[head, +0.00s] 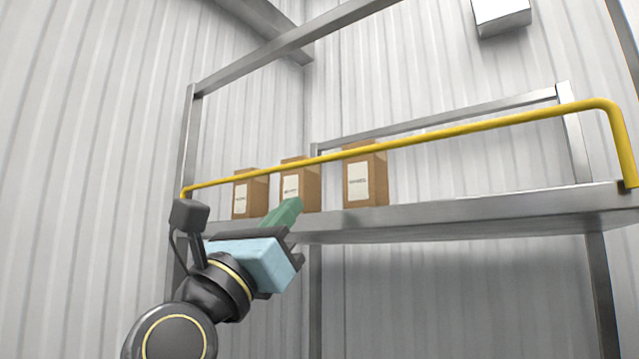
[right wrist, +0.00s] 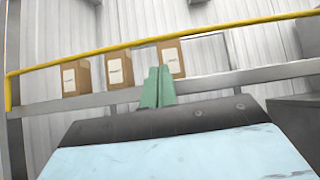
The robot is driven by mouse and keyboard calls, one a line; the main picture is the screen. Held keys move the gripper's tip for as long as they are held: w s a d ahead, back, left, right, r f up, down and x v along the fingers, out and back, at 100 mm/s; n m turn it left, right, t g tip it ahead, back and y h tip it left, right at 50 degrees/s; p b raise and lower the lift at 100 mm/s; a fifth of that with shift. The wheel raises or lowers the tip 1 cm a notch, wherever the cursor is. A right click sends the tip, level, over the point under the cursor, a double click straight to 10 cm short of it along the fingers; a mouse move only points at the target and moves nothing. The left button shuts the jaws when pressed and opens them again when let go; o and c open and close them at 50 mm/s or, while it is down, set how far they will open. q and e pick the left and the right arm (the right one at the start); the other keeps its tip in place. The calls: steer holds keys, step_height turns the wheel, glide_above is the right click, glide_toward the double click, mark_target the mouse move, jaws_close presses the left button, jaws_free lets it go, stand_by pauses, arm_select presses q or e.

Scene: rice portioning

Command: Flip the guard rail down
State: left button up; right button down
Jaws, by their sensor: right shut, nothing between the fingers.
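The yellow guard rail (head: 450,131) stands upright along the front of a metal shelf (head: 450,213), in front of the boxes. It also runs across the right wrist view (right wrist: 225,28). My right gripper (head: 297,203) is shut and empty, with its green fingers pointing up toward the shelf. In the head view the fingertips are below the rail, in front of the middle box. In the right wrist view the fingertips (right wrist: 158,70) also appear below the bar; I cannot tell the exact gap. My left gripper is not in view.
Three labelled cardboard boxes, a left one (head: 250,193), a middle one (head: 300,184) and a right one (head: 366,178), stand on the shelf behind the rail. Metal posts (head: 190,140) frame the shelf. The right part of the shelf is bare.

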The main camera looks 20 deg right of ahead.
mark_target(312, 162)
steer(key=shift+r, duration=0.2)
steer(key=p+x, duration=0.2)
steer(key=x, duration=0.8)
steer(key=shift+d+f, duration=0.1)
steer(key=shift+f, duration=0.1)
stand_by(0.3)
